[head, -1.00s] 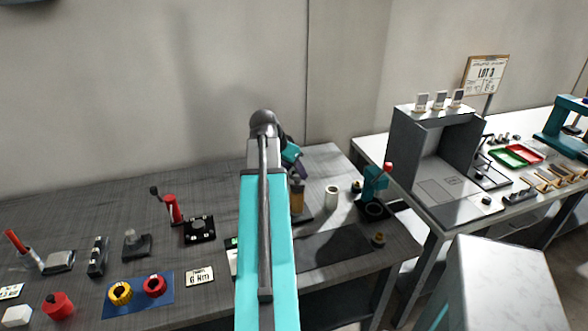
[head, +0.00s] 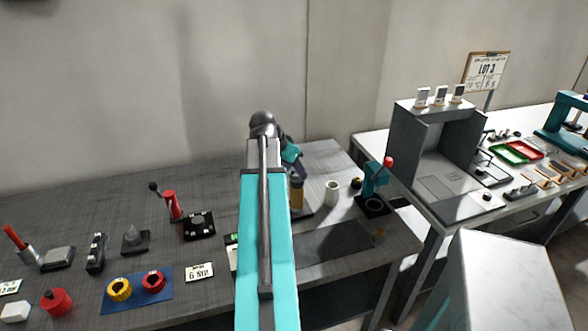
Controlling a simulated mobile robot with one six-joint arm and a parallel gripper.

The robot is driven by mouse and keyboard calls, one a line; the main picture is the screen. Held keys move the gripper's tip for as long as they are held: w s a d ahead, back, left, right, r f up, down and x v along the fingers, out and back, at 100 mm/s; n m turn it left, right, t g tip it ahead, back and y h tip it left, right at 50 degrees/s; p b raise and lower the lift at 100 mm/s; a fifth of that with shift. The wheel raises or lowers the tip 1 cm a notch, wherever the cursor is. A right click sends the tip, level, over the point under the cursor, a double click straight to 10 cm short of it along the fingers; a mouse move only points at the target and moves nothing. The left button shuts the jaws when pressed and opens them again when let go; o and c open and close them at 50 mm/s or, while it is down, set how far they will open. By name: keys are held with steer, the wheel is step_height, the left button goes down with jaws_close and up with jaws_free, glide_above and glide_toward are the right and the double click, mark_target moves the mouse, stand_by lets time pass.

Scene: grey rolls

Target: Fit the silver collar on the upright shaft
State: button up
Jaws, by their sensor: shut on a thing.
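My gripper (head: 297,178) shows only in part, behind my teal arm, over the middle of the dark workbench. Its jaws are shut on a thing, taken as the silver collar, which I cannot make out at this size. Directly below it an amber upright cylinder (head: 297,197) stands on a dark plate (head: 303,214). The arm hides the left side of both. No bare upright shaft shows clearly, and I cannot tell whether the collar touches or surrounds one.
A cream cylinder (head: 332,193) and a teal press with a red knob (head: 374,183) stand right of the gripper. A dark mat (head: 325,248) lies in front, mostly clear.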

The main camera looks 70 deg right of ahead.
steer(key=shift+f, duration=0.5)
steer(key=o, duration=1.4)
steer(key=shift+c, duration=0.2)
steer(key=shift+a+r+b, duration=0.1)
steer(key=shift+b, duration=0.2)
steer(key=b+v, duration=0.2)
steer(key=v, duration=1.1)
steer(key=shift+r, duration=0.35)
